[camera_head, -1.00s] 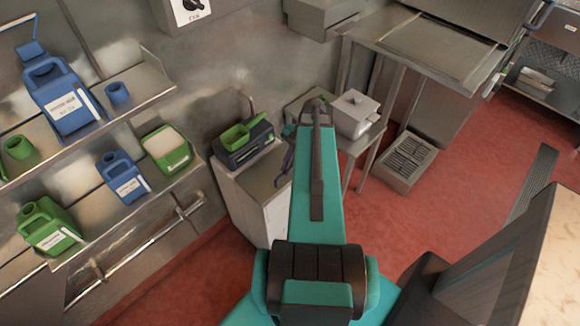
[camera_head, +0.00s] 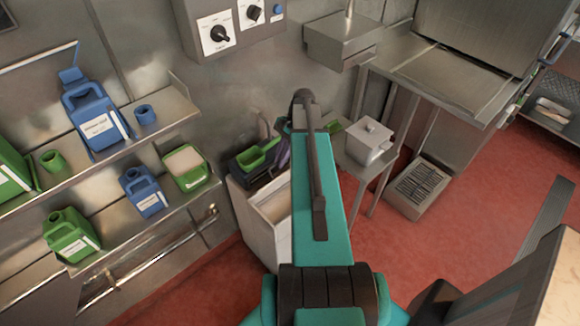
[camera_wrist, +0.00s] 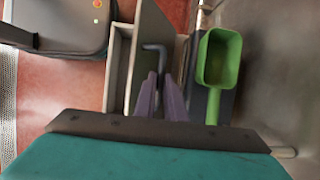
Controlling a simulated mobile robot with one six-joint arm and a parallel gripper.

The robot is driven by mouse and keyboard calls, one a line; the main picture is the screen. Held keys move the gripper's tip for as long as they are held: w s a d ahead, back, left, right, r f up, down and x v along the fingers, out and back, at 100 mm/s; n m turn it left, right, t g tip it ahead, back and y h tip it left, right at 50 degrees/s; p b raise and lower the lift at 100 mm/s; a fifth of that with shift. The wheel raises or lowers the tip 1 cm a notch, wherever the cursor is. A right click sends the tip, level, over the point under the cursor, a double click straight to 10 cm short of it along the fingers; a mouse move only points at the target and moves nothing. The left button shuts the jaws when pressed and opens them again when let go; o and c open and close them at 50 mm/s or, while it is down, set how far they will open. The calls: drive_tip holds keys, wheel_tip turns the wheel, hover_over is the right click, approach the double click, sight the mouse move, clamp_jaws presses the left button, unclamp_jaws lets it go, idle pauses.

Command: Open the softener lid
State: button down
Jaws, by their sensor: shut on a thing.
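The softener (camera_head: 252,222) is a white cabinet on the floor, left of my arm in the head view. Its top now shows a pale, open-looking interior (camera_head: 275,206). In the wrist view a grey panel, which looks like the lid (camera_wrist: 149,28), stands beside the cabinet's pale rim (camera_wrist: 117,70). A dark bent handle (camera_wrist: 155,47) lies at the tips of my gripper (camera_wrist: 160,82). My gripper's purple fingers are close together and shut on this handle. In the head view my arm hides much of the lid and the gripper.
A green scoop (camera_head: 262,156) lies on the softener's dark rear part. Shelves at left hold blue jugs (camera_head: 95,122) and green jugs (camera_head: 70,236). A steel table with a lidded box (camera_head: 369,143) stands to the right. Red floor is open in front.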

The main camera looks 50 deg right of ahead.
drive_tip(key=shift+w+d+f, duration=0.15)
drive_tip(key=shift+w, duration=1.4)
drive_tip(key=c, duration=1.8)
unclamp_jaws()
drive_tip(key=shift+w+f, duration=0.1)
drive_tip(key=shift+r, duration=0.2)
drive_tip(key=shift+d+r, duration=0.1)
drive_tip(key=shift+b+v, duration=1.7)
drive_tip(key=shift+v, duration=5.05)
